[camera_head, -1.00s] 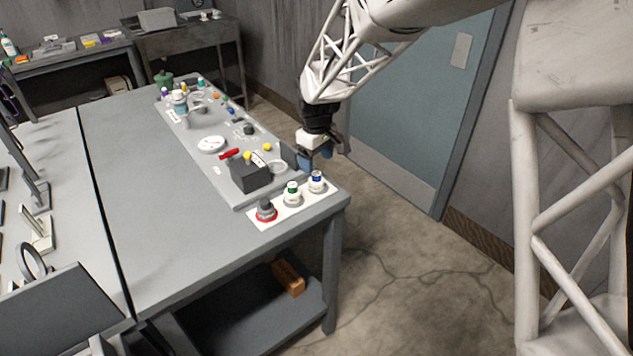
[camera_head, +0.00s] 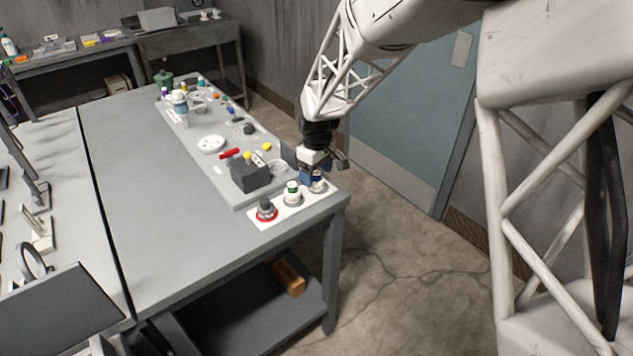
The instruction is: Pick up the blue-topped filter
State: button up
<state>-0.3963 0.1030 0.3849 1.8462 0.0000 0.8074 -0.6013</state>
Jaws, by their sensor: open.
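The blue-topped filter (camera_head: 318,186) is a small white cylinder with a blue cap, upright at the right end of a white strip near the table's front right corner. My gripper (camera_head: 313,178) is open and low at this filter, its blue fingertips partly covering the cap. I cannot tell whether the fingers touch it. A green-topped filter (camera_head: 292,193) stands just to its left, and a grey-topped one with a red ring (camera_head: 266,210) stands at the strip's left end.
A dark grey box (camera_head: 250,173) and a shallow clear dish (camera_head: 277,168) sit left of my gripper on the grey tray (camera_head: 205,165). A white round plate (camera_head: 211,144) lies farther back. The left side of the grey table (camera_head: 150,200) is clear.

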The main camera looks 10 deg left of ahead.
jog(key=shift+f, duration=1.4)
jog(key=c, duration=1)
jog(key=shift+r, duration=0.2)
jog(key=shift+r, duration=0.5)
jog(key=shift+s+d+r, duration=0.1)
jog(key=shift+s+r, duration=0.05)
jog(key=shift+r, duration=0.45)
jog(key=shift+s+r, duration=0.15)
jog(key=shift+r, duration=0.4)
jog(key=s+d, duration=0.3)
jog(key=s, duration=0.4)
jog(key=s+d+r, duration=0.1)
jog(key=s+d, duration=0.1)
jog(key=s, duration=0.5)
jog(key=shift+d+r, duration=0.2)
jog(key=shift+d, duration=0.2)
jog(key=shift+s, duration=0.1)
